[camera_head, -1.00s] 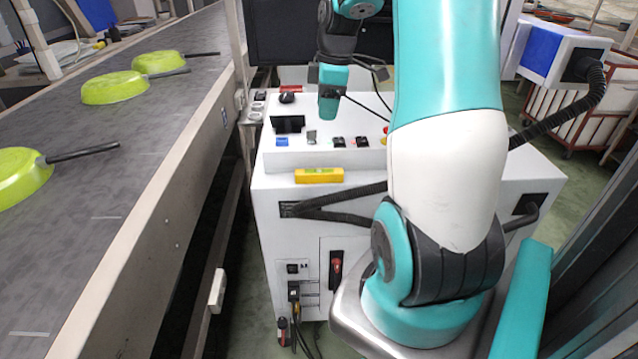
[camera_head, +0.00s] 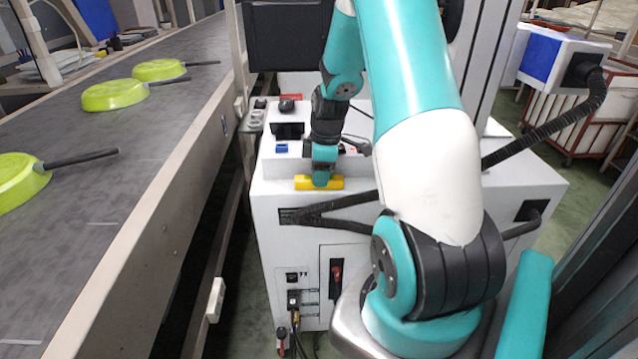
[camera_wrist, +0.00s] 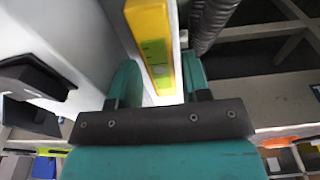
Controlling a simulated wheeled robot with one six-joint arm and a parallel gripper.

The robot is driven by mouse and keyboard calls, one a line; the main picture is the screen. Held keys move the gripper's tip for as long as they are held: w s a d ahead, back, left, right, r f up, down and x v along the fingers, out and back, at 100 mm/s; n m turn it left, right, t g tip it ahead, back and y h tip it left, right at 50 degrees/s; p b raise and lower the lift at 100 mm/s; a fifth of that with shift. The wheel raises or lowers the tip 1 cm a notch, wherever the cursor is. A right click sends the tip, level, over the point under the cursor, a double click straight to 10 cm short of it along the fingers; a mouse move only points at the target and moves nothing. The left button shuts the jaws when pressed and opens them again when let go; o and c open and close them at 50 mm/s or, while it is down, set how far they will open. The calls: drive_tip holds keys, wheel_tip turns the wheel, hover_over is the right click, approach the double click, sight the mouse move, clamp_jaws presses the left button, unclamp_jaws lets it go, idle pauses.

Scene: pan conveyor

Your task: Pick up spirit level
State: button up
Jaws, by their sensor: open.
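The spirit level (camera_head: 301,184) is a small yellow bar lying along the front edge of the white cabinet's top. In the head view my gripper (camera_head: 322,180) is down at the level and hides part of its middle. In the wrist view the yellow level (camera_wrist: 148,30), with a green-yellow strip on its side, runs down from the top edge into the gap between my two teal fingers (camera_wrist: 160,82). The fingers are apart, one to each side of it. I cannot tell whether either finger touches it.
The white cabinet (camera_head: 272,240) carries switches and a blue block (camera_head: 281,148) behind the level. A conveyor (camera_head: 120,215) with green pans (camera_head: 112,96) runs along the left. A black hose (camera_head: 560,122) hangs at the right.

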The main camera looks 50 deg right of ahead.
drive_tip(key=shift+f, duration=0.5)
drive_tip(key=c, duration=0.7)
drive_tip(key=shift+r, duration=0.2)
